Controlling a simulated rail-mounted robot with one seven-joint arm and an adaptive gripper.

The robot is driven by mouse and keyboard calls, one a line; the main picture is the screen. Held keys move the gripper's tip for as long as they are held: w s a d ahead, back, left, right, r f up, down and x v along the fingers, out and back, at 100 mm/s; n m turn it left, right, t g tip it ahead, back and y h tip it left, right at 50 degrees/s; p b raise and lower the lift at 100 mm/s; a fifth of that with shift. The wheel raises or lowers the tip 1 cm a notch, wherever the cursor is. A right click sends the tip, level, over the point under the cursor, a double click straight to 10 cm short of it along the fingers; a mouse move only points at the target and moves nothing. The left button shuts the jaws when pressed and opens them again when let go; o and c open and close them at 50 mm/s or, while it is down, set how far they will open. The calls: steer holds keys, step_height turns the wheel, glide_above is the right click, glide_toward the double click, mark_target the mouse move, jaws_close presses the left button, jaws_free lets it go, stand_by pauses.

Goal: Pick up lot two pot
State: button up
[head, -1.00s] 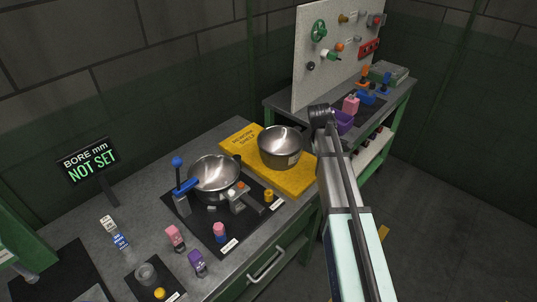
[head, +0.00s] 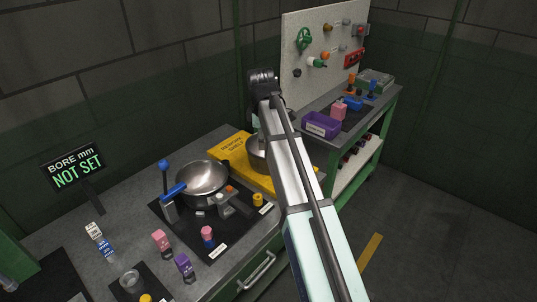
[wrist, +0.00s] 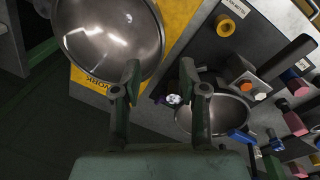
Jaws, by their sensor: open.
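One steel pot (head: 257,160) stands on the yellow rework shelf (head: 228,149), mostly hidden behind my arm in the head view. In the wrist view this pot (wrist: 108,35) is large at the upper left, with its open mouth facing the camera. A second steel pot (head: 203,180) sits in a fixture on the black mat; it also shows in the wrist view (wrist: 205,118). I cannot read a lot label on either pot. My gripper (wrist: 160,78) is open and empty. Its left finger overlaps the shelf pot's rim in the picture; contact cannot be told.
A blue-handled clamp (head: 172,190) stands beside the fixture pot, with pink and purple pieces in front. A purple bin (head: 321,125) sits on the bench to the right, below a pegboard (head: 305,35). Open floor lies at the right.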

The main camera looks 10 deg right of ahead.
mark_target(256, 158)
steer(key=f, duration=0.2)
steer(key=f+p, duration=0.1)
steer(key=f, duration=0.2)
steer(key=w+f, duration=0.1)
steer(key=f, duration=0.1)
steer(key=shift+d+f, duration=0.2)
steer(key=shift+f, duration=0.05)
steer(key=shift+w+d+f+p, duration=0.15)
steer(key=shift+f+p, duration=0.35)
steer(key=shift+f, duration=0.8)
steer(key=shift+w+d+f+p, duration=0.15)
steer(key=shift+f+p, duration=0.35)
steer(key=shift+f, duration=0.75)
steer(key=shift+s, duration=0.1)
jaws_close()
